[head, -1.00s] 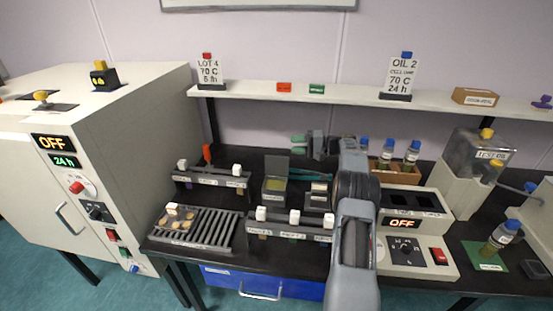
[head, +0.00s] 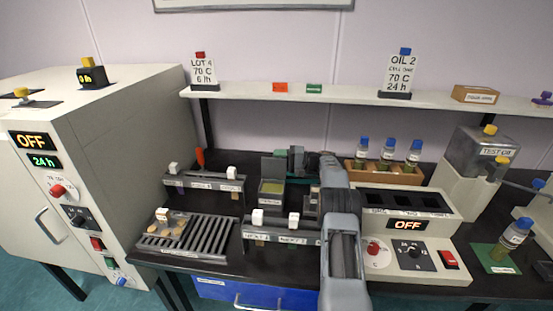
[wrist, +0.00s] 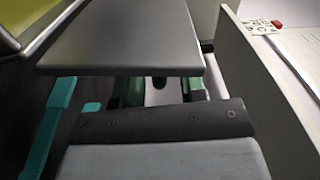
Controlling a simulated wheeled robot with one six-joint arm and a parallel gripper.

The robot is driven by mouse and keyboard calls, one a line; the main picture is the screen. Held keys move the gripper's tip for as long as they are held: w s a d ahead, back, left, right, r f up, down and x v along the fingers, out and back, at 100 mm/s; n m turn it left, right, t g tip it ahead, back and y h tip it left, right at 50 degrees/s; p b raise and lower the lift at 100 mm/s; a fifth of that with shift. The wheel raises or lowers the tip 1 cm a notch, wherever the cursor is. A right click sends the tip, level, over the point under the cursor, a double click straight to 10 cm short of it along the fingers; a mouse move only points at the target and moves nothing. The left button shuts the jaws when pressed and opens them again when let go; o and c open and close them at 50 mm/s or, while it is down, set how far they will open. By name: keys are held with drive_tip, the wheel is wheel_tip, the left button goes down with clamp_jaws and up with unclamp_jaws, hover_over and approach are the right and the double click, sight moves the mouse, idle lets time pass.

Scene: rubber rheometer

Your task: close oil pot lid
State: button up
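The oil pot (head: 271,198) is a small dark box on the bench with yellow-green oil showing inside. Its grey lid (head: 273,167) stands raised at the back edge. My gripper (head: 284,154) is just behind and right of the lid, level with its upper part; a green fingertip shows there. I cannot tell whether it touches the lid. In the wrist view a flat grey plate, apparently the lid (wrist: 125,45), covers much of the fingers; green parts show below it. The finger gap is hidden.
A rack with white-topped pieces (head: 278,237) stands in front of the pot, and another (head: 205,183) to its left. A wooden box of blue-capped bottles (head: 405,176) and a heater block marked OFF (head: 405,237) are to the right. The shelf (head: 340,95) runs above.

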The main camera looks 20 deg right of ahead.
drive_tip(key=shift+w+a, duration=0.25)
drive_tip(key=shift+a, duration=0.15)
clamp_jaws()
drive_tip(key=shift+s+f, duration=0.1)
